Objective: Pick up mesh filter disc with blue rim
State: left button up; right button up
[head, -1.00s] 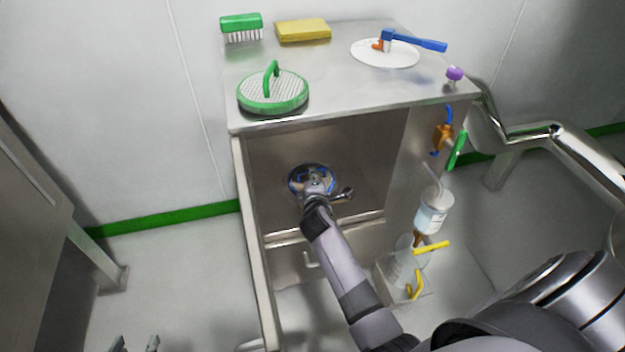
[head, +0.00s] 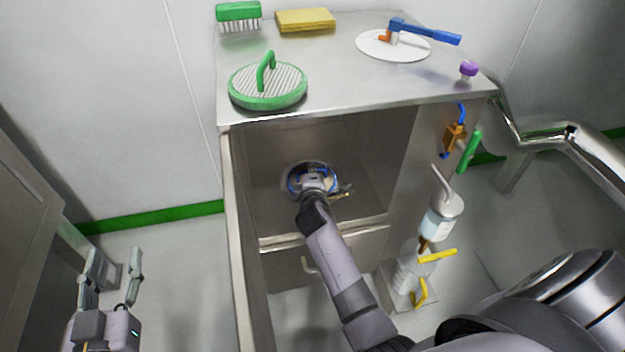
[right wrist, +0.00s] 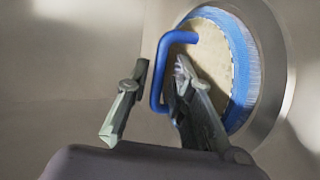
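The round disc with a blue rim (head: 293,184) sits in the open cabinet bay, mostly covered by my right gripper (head: 320,186) in the head view. In the right wrist view the disc (right wrist: 243,70) has a beige face, a blue rim and a blue loop handle (right wrist: 156,85). My right gripper (right wrist: 152,100) has its fingers apart, with the handle between them. Contact with the handle cannot be told. My left gripper (head: 113,262) is open and empty over the floor at the lower left.
A green-rimmed disc (head: 268,97), green brush (head: 239,14), yellow sponge (head: 305,20) and white plate (head: 375,45) with a blue-handled tool (head: 430,33) lie on the cabinet top. The open door (head: 237,220) is left of my arm; bottles (head: 440,218) are on the right.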

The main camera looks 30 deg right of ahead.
jog(key=shift+c, duration=0.5)
grip_shut()
